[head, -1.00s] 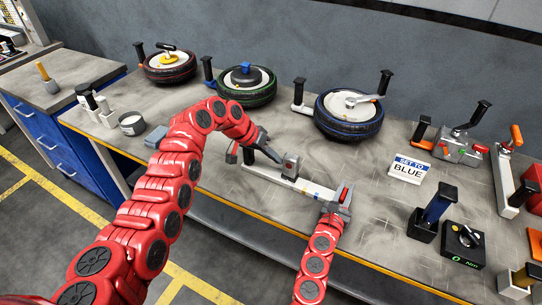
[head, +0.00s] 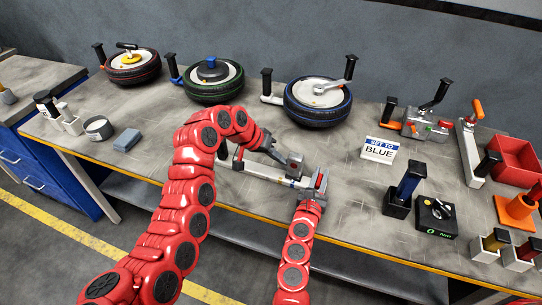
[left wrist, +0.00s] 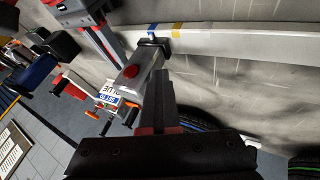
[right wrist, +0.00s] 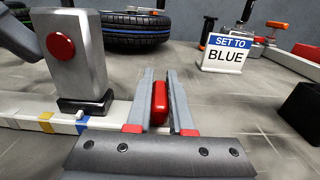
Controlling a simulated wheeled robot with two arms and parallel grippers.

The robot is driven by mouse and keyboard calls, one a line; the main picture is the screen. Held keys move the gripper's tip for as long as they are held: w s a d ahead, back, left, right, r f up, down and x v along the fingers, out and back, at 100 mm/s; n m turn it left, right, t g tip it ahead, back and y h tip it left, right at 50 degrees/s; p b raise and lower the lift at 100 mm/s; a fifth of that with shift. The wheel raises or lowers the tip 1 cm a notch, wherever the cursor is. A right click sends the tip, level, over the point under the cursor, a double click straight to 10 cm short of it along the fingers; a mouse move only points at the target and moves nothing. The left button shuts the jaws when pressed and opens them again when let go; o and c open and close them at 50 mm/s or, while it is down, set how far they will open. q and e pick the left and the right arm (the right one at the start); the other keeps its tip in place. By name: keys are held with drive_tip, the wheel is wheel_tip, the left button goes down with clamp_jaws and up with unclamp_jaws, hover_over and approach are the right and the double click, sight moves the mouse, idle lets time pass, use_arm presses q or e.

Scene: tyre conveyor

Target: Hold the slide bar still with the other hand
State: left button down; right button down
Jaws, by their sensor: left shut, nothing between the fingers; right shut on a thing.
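The slide bar (head: 262,176) is a long pale bar lying near the table's front edge. A grey slider block (head: 295,163) with a red button (right wrist: 61,46) stands upright on it, beside blue and yellow marks (left wrist: 177,30). My left gripper (head: 279,156) is shut and empty, with its tips at the block's left side; I cannot tell whether they touch. My right gripper (head: 317,183) is at the bar's right end, shut on a red piece (right wrist: 159,103) there. The sign (head: 380,149) reads "SET TO BLUE".
Three tyres stand at the back: red-ringed (head: 132,68), green-ringed (head: 213,82) and blue-ringed (head: 318,102). A red bin (head: 515,160) is further right.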

use_arm(q)
drive_tip(key=shift+r, duration=0.1)
use_arm(e)
drive_tip(key=shift+a, duration=0.1)
use_arm(q)
drive_tip(key=a, duration=0.1)
drive_tip(key=w+a, duration=0.1)
drive_tip(key=a, duration=0.2)
drive_tip(key=shift+w, duration=0.35)
drive_tip(key=v, duration=0.9)
drive_tip(key=shift+s+r, duration=0.2)
drive_tip(key=shift+r, duration=0.1)
drive_tip(key=shift+a, duration=0.1)
use_arm(e)
drive_tip(key=c, duration=0.7)
unclamp_jaws()
